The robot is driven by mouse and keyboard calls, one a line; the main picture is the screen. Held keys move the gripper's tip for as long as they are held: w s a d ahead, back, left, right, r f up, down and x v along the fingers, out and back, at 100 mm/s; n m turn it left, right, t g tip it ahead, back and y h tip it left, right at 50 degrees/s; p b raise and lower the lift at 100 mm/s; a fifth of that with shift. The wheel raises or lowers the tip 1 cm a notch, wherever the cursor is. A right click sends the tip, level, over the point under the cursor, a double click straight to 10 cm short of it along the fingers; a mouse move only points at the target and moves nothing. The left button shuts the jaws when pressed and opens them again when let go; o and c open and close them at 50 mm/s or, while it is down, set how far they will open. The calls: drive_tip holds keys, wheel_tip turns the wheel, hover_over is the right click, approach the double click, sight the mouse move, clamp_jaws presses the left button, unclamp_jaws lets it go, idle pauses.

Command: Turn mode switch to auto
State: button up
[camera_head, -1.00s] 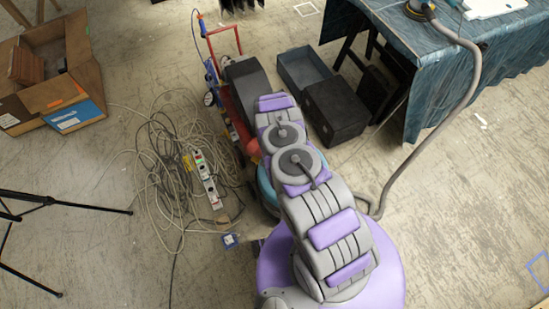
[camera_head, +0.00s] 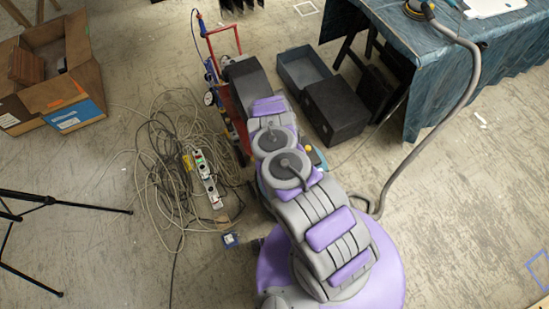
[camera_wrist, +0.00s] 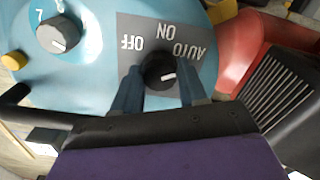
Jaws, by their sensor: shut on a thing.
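The mode switch is a round black knob (camera_wrist: 158,70) on a grey plate (camera_wrist: 190,28) marked OFF, ON and AUTO, upside down in the wrist view. A white mark on the knob's face lies right of its middle, on the AUTO side. My gripper (camera_wrist: 160,86) has its two dark blue fingers on either side of the knob, shut on it. The plate sits on a light blue panel (camera_wrist: 100,85). In the head view, part of a blue body (camera_head: 316,160) shows beside my arm; my arm hides the switch and my gripper there.
A red part (camera_wrist: 235,45) and a dark ribbed box (camera_wrist: 275,95) stand close on the right. Tangled cables (camera_head: 165,165) lie left of my arm; a black box (camera_head: 335,110) stands right.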

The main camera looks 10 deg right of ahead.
drive_tip(key=o, duration=1.1)
drive_tip(key=shift+a, duration=0.1)
wheel_tip(320, 180, up, 17)
drive_tip(key=p, duration=0.7)
drive_tip(key=shift+r, duration=0.1)
drive_tip(key=shift+w+a, duration=0.1)
